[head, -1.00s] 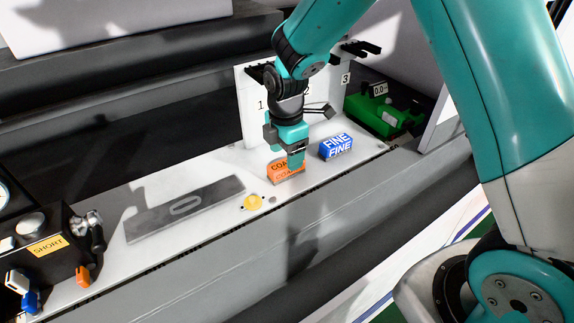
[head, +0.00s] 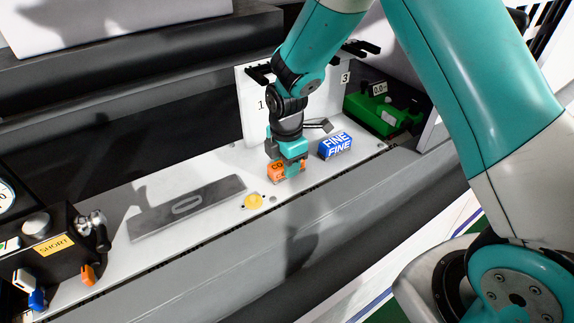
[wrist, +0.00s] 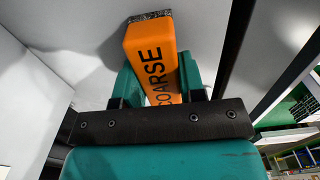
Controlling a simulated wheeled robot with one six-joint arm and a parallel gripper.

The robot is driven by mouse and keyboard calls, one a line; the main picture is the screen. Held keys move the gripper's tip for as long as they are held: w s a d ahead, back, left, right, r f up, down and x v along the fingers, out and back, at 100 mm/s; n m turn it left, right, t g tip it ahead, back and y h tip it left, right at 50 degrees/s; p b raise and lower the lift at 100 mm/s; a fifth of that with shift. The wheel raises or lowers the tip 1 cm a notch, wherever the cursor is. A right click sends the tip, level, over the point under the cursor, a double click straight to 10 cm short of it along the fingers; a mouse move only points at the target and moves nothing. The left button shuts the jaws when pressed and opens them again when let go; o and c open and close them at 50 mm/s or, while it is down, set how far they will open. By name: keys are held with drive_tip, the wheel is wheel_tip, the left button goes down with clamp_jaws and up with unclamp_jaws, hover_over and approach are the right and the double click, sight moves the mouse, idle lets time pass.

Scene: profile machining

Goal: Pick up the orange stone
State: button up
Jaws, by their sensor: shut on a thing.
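The orange stone (head: 278,173) is a block marked COARSE on the white bench top. My gripper (head: 289,171) is over it from above, with its fingers on the stone's two sides, and covers part of it in the head view. In the wrist view the orange stone (wrist: 150,60) stands between the teal fingers of my gripper (wrist: 158,82), and its speckled grey end shows at the top. The gripper is shut on the stone. I cannot tell whether the stone is touching the bench or slightly above it.
A blue stone marked FINE (head: 335,146) lies just right of the gripper. A yellow round part (head: 253,201) and a flat grey plate (head: 186,207) lie to the left. A numbered white panel (head: 252,112) stands behind. A black box marked SHORT (head: 55,245) is at far left.

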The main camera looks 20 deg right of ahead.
drive_tip(key=shift+r, duration=0.1)
wheel_tip(320, 180, up, 20)
drive_tip(key=b, duration=0.3)
idle(0.3)
drive_tip(key=shift+o, duration=1.3)
drive_tip(key=shift+c, duration=0.3)
